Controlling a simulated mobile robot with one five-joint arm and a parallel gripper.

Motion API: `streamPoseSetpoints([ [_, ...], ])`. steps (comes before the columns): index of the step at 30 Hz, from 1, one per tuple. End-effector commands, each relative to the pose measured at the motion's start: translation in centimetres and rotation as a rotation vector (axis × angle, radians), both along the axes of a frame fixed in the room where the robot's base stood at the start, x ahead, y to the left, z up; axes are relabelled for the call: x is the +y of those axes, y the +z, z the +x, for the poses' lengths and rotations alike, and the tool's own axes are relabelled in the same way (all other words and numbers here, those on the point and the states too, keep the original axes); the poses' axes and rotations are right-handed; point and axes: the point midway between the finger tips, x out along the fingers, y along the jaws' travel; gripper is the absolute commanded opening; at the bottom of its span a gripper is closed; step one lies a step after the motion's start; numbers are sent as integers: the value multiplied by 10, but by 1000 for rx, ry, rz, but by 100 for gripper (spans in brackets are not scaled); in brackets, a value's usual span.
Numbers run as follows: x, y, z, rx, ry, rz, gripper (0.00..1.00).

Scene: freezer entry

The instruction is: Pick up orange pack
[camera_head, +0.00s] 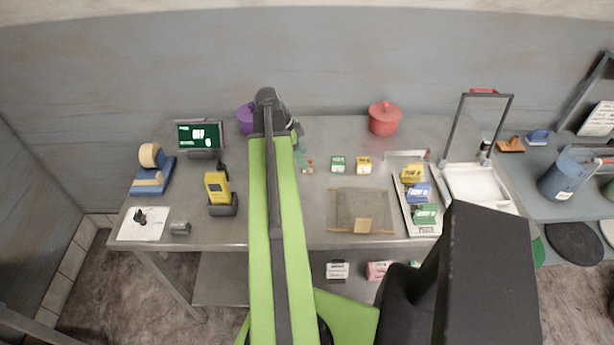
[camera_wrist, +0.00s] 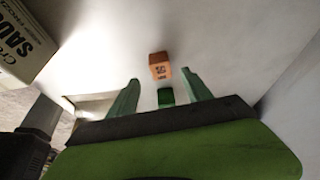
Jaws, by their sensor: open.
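The orange pack (camera_wrist: 160,66) is a small box with dark print. In the wrist view it sits on a pale surface just beyond my fingertips, near the middle of the gap. My gripper (camera_wrist: 160,78) is open, with one green finger on each side and nothing held. A small green block (camera_wrist: 166,97) shows between the fingers, nearer to me than the orange pack. In the head view my gripper (camera_head: 301,152) is low over the metal table, partly hidden by my arm. A small orange and white patch (camera_head: 308,167) beside it is probably the pack.
A green pack (camera_head: 338,164) and a yellow pack (camera_head: 363,165) stand to the right on the table (camera_head: 320,130). A tray (camera_head: 407,216) holds yellow, blue and green packs. A red pot (camera_head: 384,119) stands behind. A printed carton (camera_wrist: 18,45) is at left in the wrist view.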

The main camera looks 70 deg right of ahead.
Motion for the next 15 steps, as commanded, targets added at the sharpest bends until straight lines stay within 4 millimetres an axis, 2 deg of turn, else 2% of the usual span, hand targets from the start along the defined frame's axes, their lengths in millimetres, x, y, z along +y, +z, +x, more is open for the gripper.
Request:
streamPoseSetpoints([
  [4,-1,-8,-2,0,-1,0,58],
  [11,-8,-46,-15,0,-1,0,58],
  [15,-10,-48,-18,0,0,-1,58],
])
